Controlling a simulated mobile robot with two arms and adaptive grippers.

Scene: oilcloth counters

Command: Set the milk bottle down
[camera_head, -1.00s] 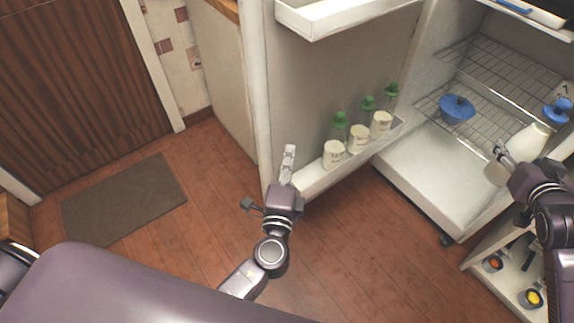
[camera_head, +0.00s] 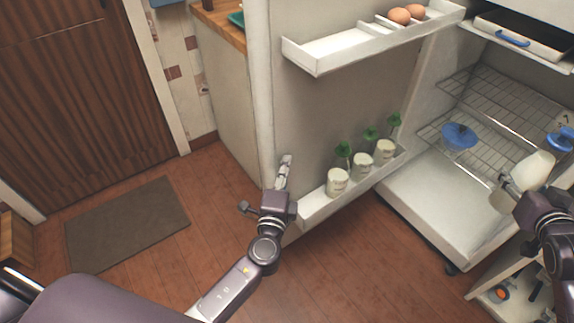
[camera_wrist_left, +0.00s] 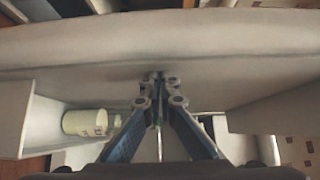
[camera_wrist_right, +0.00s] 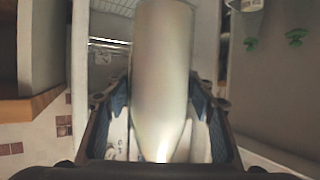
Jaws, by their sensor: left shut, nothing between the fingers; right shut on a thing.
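The milk bottle (camera_head: 532,169) is pale and cream-coloured, at the right of the head view in front of the open fridge. My right gripper (camera_head: 509,187) is shut on it and holds it tilted. In the right wrist view the bottle (camera_wrist_right: 161,75) fills the middle, between the two fingers. Its underside cannot be seen clearly, and I cannot tell whether it touches anything. My left gripper (camera_head: 285,163) is shut and empty at the edge of the open fridge door (camera_head: 340,110). The door edge also spans the left wrist view (camera_wrist_left: 160,45), just beyond the fingertips.
Inside the fridge, a blue-lidded bowl (camera_head: 459,137) stands on a wire rack (camera_head: 490,120). The white fridge floor (camera_head: 440,205) has bare room.

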